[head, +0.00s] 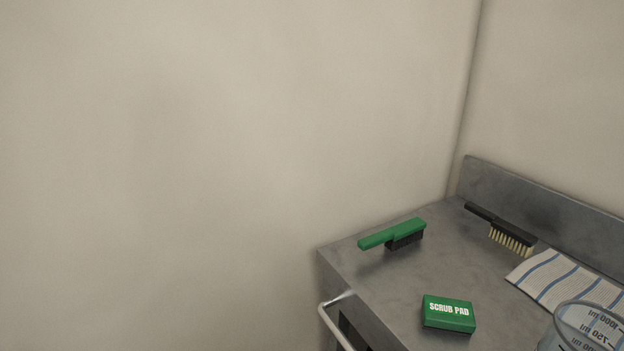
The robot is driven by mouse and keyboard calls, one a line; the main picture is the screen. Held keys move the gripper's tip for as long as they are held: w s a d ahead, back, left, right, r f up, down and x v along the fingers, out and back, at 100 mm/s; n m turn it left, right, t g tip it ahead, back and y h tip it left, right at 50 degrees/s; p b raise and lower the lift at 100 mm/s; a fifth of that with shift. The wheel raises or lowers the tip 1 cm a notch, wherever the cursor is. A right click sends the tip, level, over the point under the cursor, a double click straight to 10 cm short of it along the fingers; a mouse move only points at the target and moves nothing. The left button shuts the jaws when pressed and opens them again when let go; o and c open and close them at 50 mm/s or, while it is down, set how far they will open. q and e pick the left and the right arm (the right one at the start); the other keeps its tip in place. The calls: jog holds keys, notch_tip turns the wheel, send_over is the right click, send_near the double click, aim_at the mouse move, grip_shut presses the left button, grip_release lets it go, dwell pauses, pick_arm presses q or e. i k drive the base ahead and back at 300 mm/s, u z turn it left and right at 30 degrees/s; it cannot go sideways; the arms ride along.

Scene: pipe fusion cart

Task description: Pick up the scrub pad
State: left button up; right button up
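The scrub pad (448,313) is a small green block with white "SCRUB PAD" lettering. In the head view it lies flat on the grey metal cart top (385,285), near the lower right and close to the front edge. Nothing covers it. Neither of my grippers shows in the head view.
A green-handled brush (392,235) lies behind the pad. A black brush with pale bristles (503,229) rests near the back ledge. A striped cloth (570,281) and a clear measuring jug (590,328) are at right. A handle (328,318) sticks out at the cart's left.

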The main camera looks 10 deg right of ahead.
aim_at(439, 314)
jog(key=z, duration=2.15)
jog(key=k, duration=0.5)
jog(key=u, duration=0.05)
